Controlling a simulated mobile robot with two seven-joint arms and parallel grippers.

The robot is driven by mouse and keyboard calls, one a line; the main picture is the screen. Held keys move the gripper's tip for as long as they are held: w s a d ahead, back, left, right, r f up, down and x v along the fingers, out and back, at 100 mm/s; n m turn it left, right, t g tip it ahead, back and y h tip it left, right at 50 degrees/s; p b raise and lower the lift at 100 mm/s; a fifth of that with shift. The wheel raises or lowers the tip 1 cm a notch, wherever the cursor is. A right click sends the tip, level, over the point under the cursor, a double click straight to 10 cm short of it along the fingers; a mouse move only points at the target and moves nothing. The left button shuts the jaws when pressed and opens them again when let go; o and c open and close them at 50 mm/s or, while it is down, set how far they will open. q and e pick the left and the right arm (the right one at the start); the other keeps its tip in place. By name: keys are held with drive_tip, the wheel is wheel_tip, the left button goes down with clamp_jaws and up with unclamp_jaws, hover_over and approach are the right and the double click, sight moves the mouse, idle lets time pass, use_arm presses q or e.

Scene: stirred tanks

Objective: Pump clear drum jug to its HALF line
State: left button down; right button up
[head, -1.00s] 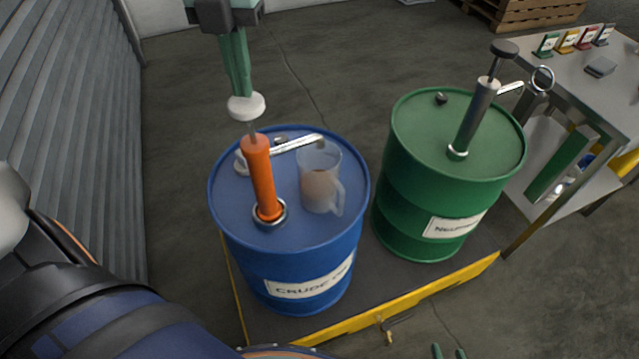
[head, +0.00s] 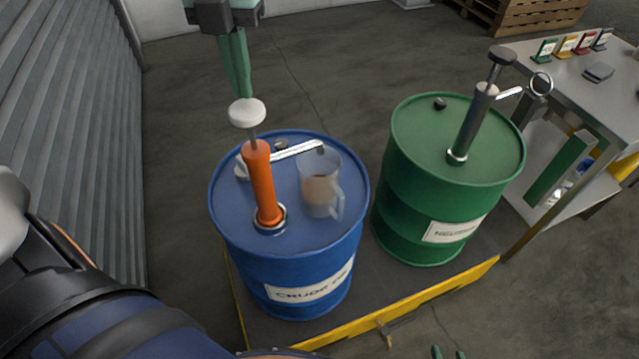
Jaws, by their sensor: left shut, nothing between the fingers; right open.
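The clear jug (head: 320,187) stands upright on the blue drum (head: 290,254), with brownish liquid in its lower part. Its HALF line cannot be made out. The drum's orange hand pump (head: 263,185) has a white knob (head: 247,112) on a short bare length of rod, and its metal spout (head: 298,149) ends over the jug's mouth. My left gripper (head: 241,95) points down, shut and empty, its fingertips at the top of the knob; contact cannot be told for sure. My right gripper (head: 448,352) barely shows at the bottom edge, open and empty.
A green drum (head: 440,200) with a dark pump (head: 474,122) stands to the right. Both drums stand on a yellow-edged platform (head: 420,307). A metal table (head: 575,85) with small coloured cards is at the right, and a pallet (head: 520,14) is behind.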

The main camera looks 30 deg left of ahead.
idle(0.5)
use_arm(q)
wheel_tip(320, 180, up, 5)
drive_tip(key=p, duration=0.3)
drive_tip(key=shift+p, duration=0.35)
